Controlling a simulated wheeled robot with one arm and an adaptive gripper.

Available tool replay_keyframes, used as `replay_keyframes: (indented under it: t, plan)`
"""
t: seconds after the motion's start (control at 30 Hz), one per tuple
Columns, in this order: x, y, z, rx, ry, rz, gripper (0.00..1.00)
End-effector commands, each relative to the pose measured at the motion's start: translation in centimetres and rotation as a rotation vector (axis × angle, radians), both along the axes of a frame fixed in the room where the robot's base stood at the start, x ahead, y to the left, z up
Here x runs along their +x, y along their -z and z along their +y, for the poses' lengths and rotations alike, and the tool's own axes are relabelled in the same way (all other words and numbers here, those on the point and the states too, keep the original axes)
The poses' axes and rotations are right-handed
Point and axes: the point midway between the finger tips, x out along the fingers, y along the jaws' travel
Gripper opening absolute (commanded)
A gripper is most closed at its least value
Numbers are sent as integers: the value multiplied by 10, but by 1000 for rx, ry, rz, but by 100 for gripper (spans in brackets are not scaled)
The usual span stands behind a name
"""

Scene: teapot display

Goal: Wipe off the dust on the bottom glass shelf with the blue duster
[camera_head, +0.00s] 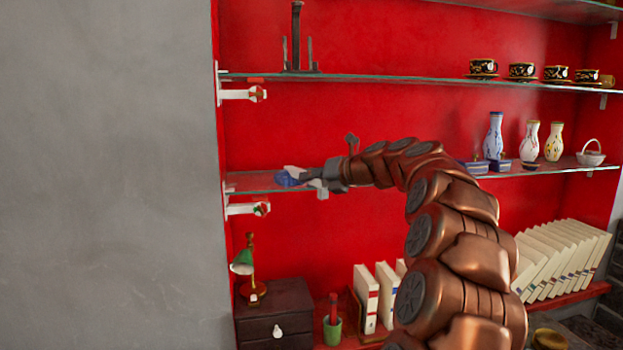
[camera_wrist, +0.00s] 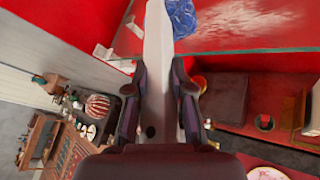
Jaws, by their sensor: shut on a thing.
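The blue duster (camera_head: 287,179) is at the left end of the bottom glass shelf (camera_head: 248,183). Its blue head (camera_wrist: 182,17) also shows at the top of the wrist view, with a long white handle (camera_wrist: 158,45). My gripper (camera_head: 326,176) is shut on that handle; its two dark fingers (camera_wrist: 160,92) stand on either side of it. A whitish smear of dust (camera_wrist: 250,22) lies on the glass to the right of the duster head in the wrist view. I cannot tell whether the head touches the glass.
Patterned vases (camera_head: 494,137), small blue boxes and a white basket (camera_head: 591,154) stand on the shelf's right part. Black cups (camera_head: 483,68) stand on the shelf above. Below are a green lamp (camera_head: 244,262), a dark drawer box (camera_head: 274,315) and books. A grey wall (camera_head: 110,170) bounds the left.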

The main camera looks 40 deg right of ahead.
Motion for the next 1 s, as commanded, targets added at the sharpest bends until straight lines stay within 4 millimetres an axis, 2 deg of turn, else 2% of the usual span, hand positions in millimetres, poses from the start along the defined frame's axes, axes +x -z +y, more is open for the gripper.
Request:
replay_keyframes:
  t: [0.27,0.7,1.0]
  plan:
    - [-1,2,-2,0,0,0,0]
    - [-14,2,-29,1,1,1,0]
    - [-18,1,-37,0,-1,1,0]
